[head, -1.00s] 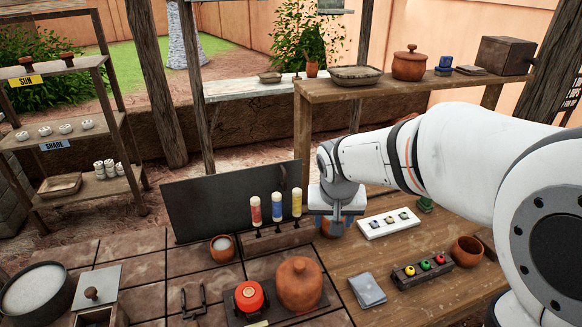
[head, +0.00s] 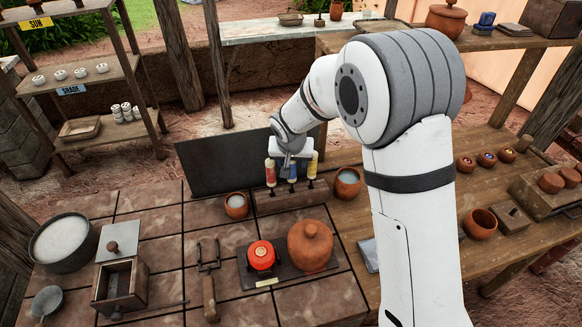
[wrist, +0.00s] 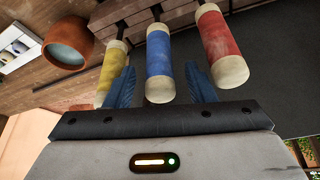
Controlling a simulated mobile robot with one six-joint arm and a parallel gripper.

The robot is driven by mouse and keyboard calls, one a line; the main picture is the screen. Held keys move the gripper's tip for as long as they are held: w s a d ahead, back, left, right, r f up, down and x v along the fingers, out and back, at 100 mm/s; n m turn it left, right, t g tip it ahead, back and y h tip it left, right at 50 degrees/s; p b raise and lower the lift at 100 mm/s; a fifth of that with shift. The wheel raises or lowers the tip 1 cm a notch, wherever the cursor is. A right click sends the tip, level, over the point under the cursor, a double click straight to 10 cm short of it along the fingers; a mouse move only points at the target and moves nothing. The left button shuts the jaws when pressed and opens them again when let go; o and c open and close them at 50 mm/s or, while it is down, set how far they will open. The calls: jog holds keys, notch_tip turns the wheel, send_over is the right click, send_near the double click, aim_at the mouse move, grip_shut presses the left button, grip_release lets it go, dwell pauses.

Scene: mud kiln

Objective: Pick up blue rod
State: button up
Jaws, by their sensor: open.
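The blue rod (wrist: 158,55), with pale ends, stands on a thin dark stem between the yellow rod (wrist: 113,68) and the red rod (wrist: 217,45). In the head view the blue rod (head: 291,172) is partly covered by my gripper (head: 291,157), which is over its top. In the wrist view my gripper (wrist: 160,82) is open, with one blue finger on each side of the blue rod's near end. The left finger overlaps the yellow rod and the right one is close to the red rod. I cannot tell whether either touches them.
The rods stand on a wooden block (head: 280,200) before a dark upright panel (head: 215,165). Clay cups (head: 236,206) (head: 348,183) flank the block. A lidded clay pot (head: 310,247) and a red-orange round object (head: 262,256) stand in front.

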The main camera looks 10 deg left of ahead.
jog(key=shift+x, duration=0.9)
jog(key=shift+s, duration=0.1)
grip_shut()
